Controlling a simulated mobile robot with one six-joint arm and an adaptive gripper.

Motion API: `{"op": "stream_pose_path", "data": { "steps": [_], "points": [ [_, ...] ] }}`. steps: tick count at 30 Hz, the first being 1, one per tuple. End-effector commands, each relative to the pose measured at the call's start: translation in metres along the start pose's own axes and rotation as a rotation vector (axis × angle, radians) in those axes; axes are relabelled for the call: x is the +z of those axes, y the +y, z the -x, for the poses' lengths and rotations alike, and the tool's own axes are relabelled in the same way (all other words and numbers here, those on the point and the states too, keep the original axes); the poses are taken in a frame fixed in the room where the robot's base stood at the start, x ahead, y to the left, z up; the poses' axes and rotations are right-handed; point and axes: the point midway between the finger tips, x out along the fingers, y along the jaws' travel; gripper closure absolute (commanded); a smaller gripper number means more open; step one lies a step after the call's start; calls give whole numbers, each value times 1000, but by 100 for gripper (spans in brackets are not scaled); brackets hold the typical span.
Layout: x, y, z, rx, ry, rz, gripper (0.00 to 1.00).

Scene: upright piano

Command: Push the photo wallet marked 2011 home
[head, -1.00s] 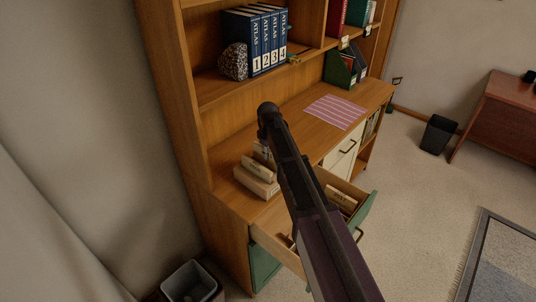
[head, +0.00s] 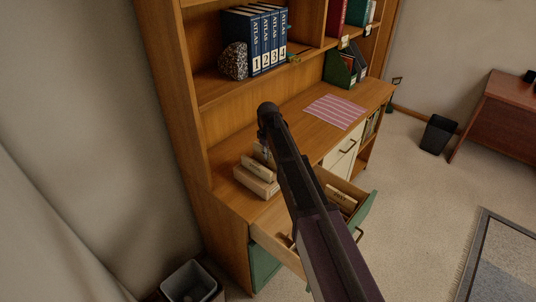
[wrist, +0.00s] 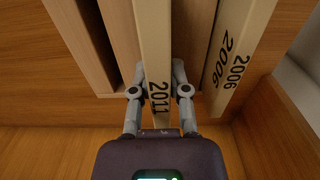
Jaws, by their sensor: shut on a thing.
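The photo wallet marked 2011 (wrist: 152,45) is a narrow cream block in the middle of the wrist view, its number facing me. My gripper (wrist: 158,92) is shut on it, one finger on each side near the marked end. That end reaches lower in the picture than the pieces beside it. To its right is a cream wallet marked 2006 (wrist: 228,60), with the number on two faces. In the head view my arm hides the gripper and most of what it holds.
Cream blocks (head: 257,180) lie on the desk top at the left. A drawer (head: 366,212) stands open below, with a cream marked piece (head: 341,198) inside. Blue atlas volumes (head: 266,42) and a speckled stone (head: 233,61) are on the shelf above. A striped mat (head: 334,111) lies further right.

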Motion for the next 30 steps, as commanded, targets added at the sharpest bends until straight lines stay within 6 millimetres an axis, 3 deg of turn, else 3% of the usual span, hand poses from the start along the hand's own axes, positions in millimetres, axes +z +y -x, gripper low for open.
{"op": "stream_pose_path", "data": {
  "steps": [30],
  "points": [
    [0,0,-11,0,0,0,100]
  ]
}}
